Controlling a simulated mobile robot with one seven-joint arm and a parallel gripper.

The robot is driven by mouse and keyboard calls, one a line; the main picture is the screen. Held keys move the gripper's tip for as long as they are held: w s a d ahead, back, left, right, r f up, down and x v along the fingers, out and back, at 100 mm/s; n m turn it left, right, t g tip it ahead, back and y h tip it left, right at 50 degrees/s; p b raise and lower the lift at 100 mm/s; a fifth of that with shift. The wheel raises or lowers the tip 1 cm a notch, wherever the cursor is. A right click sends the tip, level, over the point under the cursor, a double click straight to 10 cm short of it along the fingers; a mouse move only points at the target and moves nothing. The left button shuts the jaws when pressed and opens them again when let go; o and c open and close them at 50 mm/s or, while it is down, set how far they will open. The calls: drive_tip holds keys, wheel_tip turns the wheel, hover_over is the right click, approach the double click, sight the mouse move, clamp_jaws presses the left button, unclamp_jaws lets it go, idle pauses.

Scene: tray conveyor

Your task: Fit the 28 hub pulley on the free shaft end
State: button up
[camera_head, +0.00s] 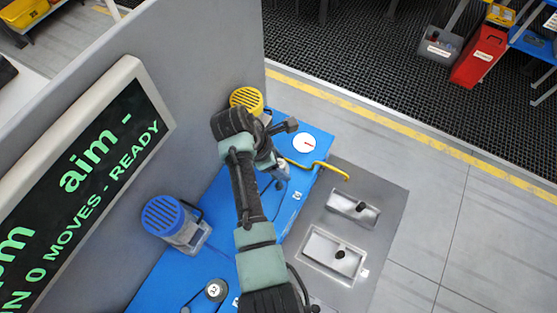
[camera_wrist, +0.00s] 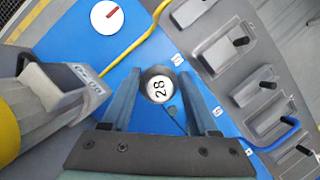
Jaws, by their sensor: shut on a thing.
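My gripper (camera_wrist: 159,80) is shut on the 28 hub pulley (camera_wrist: 158,88), a round piece with a white face marked 28 between the two fingers. The pulley is over the blue bench top (camera_wrist: 55,25); I cannot tell its height. In the head view my gripper (camera_head: 281,176) is above the right part of the bench, largely hidden by my arm. A small dark round piece (camera_wrist: 172,110) shows just below the pulley in the wrist view; I cannot tell whether it is the free shaft end.
A yellow-capped motor (camera_head: 247,99) and a blue-capped motor (camera_head: 160,216) stand along the grey wall. A white dial (camera_head: 304,143) and a yellow bent bar (camera_head: 325,165) are near the gripper. Grey trays (camera_head: 316,236) with dark pegs lie to the right.

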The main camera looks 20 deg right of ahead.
drive_tip(key=shift+p, duration=0.35)
drive_tip(key=shift+f+b, duration=2.05)
drive_tip(key=shift+f, duration=0.9)
drive_tip(key=shift+p, duration=0.75)
drive_tip(key=shift+f+b, duration=1.7)
drive_tip(key=shift+f, duration=0.5)
drive_tip(key=o, duration=1.5)
drive_tip(key=b+v, duration=0.1)
drive_tip(key=v, duration=1.2)
drive_tip(key=shift+w+f, duration=0.1)
